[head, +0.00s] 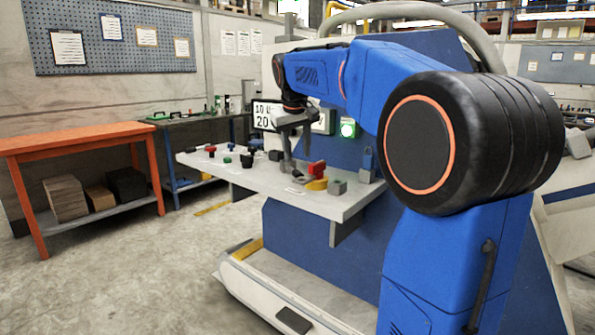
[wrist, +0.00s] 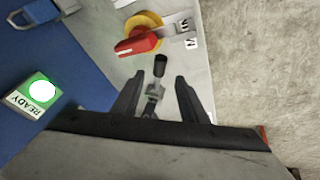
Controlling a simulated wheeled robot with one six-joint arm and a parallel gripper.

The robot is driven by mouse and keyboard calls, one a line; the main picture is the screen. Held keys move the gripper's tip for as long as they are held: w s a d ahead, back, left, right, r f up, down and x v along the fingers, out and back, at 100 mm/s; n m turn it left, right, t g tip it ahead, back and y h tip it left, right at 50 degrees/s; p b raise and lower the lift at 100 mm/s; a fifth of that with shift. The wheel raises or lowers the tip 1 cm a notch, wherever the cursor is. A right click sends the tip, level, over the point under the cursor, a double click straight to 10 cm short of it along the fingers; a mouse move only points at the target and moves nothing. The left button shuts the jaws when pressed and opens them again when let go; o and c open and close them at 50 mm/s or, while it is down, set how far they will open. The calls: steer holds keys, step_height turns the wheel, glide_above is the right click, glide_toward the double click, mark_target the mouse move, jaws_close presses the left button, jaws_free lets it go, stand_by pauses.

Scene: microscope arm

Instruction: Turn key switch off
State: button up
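My gripper (wrist: 159,77) is open, its two dark fingers apart. Between and beyond them in the wrist view is a small metallic lever piece with a black tip (wrist: 160,65); I cannot tell whether a finger touches it. A red-handled rotary switch (wrist: 138,42) on a yellow disc lies just ahead of the fingertips. It also shows in the head view (head: 317,171), on the grey panel (head: 325,205), right of my gripper (head: 287,168). I cannot tell for certain which control is the key switch.
Several small red, green and black knobs (head: 227,160) stand on the panel's left part. A grey block (head: 337,187) is beside the red switch. A lit green READY lamp (head: 348,128) is on the blue upright face, also in the wrist view (wrist: 42,91). An orange bench (head: 80,140) stands left.

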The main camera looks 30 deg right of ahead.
mark_target(298, 172)
steer(key=x, duration=0.8)
steer(key=shift+d+f, duration=0.1)
jaws_close()
